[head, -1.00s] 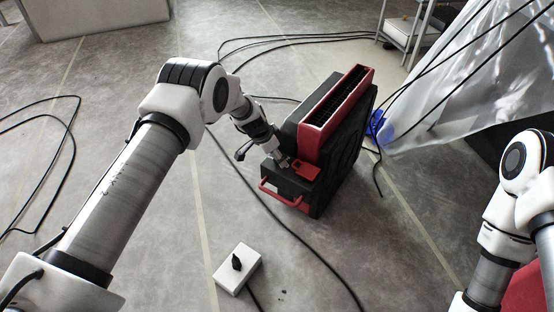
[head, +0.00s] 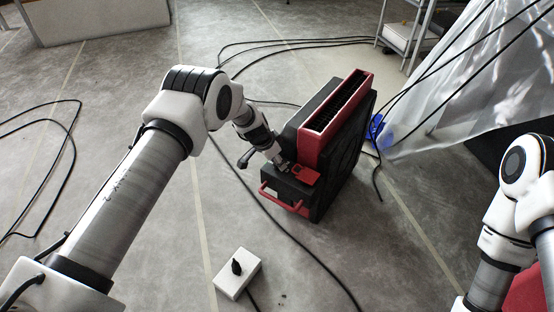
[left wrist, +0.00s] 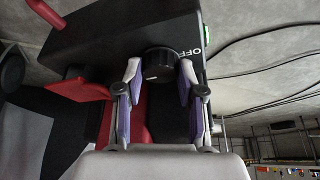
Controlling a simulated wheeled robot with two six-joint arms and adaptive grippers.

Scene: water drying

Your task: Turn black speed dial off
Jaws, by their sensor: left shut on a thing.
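The black speed dial (left wrist: 160,64) is on the dark top panel of the black and red machine (head: 340,160). In the left wrist view its round face and a short pale mark near its lower edge show. The white "OFF" lettering (left wrist: 190,52) is printed to the right of it. My left gripper (left wrist: 159,72) has one finger on each side of the dial and is shut on it. In the head view my left gripper (head: 281,163) is at the machine's near top corner, and the dial is hidden there. My right gripper is out of frame.
A white box with a black plug (head: 237,270) lies on the floor in front of the machine. Black cables (head: 300,250) run across the floor. A red handle (head: 279,197) sticks out of the machine's front. Plastic sheeting (head: 470,90) hangs at the right.

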